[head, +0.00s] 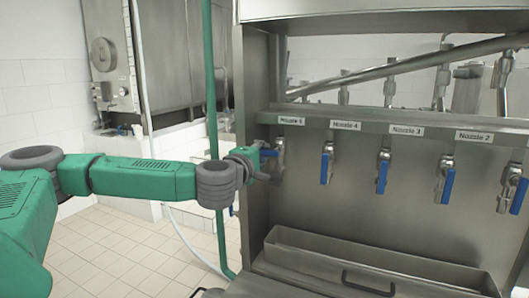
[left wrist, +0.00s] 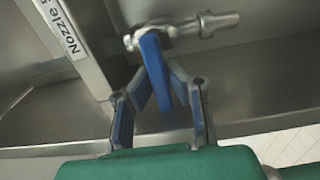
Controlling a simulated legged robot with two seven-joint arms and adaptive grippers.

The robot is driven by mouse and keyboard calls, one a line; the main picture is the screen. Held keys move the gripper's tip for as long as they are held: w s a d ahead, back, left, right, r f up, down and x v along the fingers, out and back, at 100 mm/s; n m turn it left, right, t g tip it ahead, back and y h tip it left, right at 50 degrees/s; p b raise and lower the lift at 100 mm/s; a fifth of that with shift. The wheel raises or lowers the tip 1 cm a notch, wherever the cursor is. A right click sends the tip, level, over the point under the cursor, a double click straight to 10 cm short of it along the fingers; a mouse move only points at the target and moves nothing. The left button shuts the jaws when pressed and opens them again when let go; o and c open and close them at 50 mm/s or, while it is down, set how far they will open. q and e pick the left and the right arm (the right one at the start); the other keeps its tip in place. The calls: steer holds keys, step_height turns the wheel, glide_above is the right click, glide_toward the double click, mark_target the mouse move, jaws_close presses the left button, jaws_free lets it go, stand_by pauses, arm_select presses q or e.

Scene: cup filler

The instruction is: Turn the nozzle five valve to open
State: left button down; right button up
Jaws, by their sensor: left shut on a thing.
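The nozzle five valve (head: 280,155) is at the left end of the row, under a label reading Nozzle 5. Its blue handle (head: 269,152) points sideways to the left, toward my gripper, while the other handles hang down. My left gripper (head: 262,164) is at this handle. In the left wrist view the blue handle (left wrist: 153,68) reaches down from the metal valve body between the two blue-padded fingers of my left gripper (left wrist: 162,85), which are shut on it. The fingers partly cover the handle in the head view. My right gripper is not in view.
Nozzle 4 (head: 327,163), Nozzle 3 (head: 383,172) and Nozzle 2 (head: 445,180) have blue handles to the right. A metal drip trough (head: 350,262) lies below. A steel upright (head: 250,120) and a green pipe (head: 212,90) stand close to my left wrist.

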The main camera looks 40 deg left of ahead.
mark_target(279, 165)
arm_select(q)
steer(key=shift+w+a+f, duration=0.1)
steer(key=shift+a+f, duration=0.05)
steer(key=shift+a, duration=0.55)
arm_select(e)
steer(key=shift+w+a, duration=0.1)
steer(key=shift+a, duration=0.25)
arm_select(q)
steer(key=shift+d+f, duration=0.1)
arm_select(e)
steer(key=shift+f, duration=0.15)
